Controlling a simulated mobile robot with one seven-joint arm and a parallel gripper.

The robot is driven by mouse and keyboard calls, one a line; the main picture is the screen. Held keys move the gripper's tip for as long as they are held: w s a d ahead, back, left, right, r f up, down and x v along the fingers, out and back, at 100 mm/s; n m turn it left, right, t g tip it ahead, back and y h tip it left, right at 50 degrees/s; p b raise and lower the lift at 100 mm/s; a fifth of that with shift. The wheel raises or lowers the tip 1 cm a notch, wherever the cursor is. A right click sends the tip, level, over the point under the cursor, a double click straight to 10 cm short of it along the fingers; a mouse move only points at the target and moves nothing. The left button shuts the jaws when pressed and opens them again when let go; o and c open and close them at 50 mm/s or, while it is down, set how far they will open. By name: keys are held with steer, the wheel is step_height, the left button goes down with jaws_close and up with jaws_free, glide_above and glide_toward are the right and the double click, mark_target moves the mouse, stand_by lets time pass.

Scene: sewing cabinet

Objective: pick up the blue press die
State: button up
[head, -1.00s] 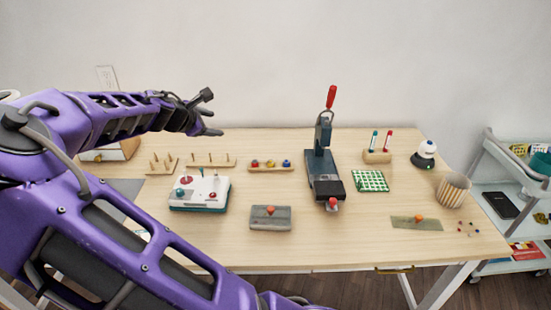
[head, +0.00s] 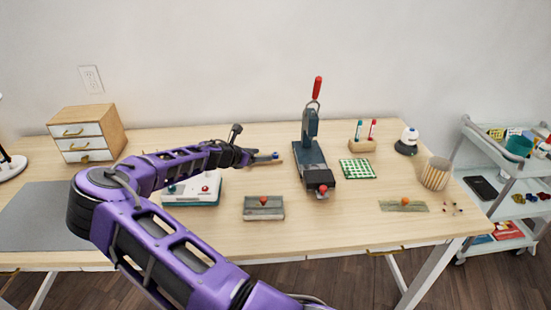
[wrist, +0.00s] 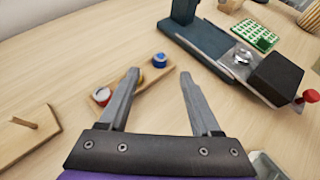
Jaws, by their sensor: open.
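The blue press die (wrist: 159,60) sits at the far end of a small wooden rack (wrist: 118,103), with a red die (wrist: 102,95) at the near end and a yellow die between them, partly behind my left finger. In the head view the blue die (head: 275,155) shows just right of my gripper (head: 246,146), which hides the other dies. My gripper (wrist: 160,72) is open and empty. In the wrist view the blue die appears between its fingertips, nearer the left one. I cannot tell the height gap.
The dark press (head: 313,160) with its red handle stands right of the rack. A grey block with a red knob (head: 264,207) lies in front. A white machine (head: 192,190) is under my arm. A green grid mat (head: 357,169) lies farther right. A peg board (wrist: 30,135) is at left.

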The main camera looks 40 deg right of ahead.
mark_target(275, 153)
steer(key=b+x, duration=0.1)
steer(key=x, duration=0.7)
steer(key=shift+r, duration=0.15)
jaws_close()
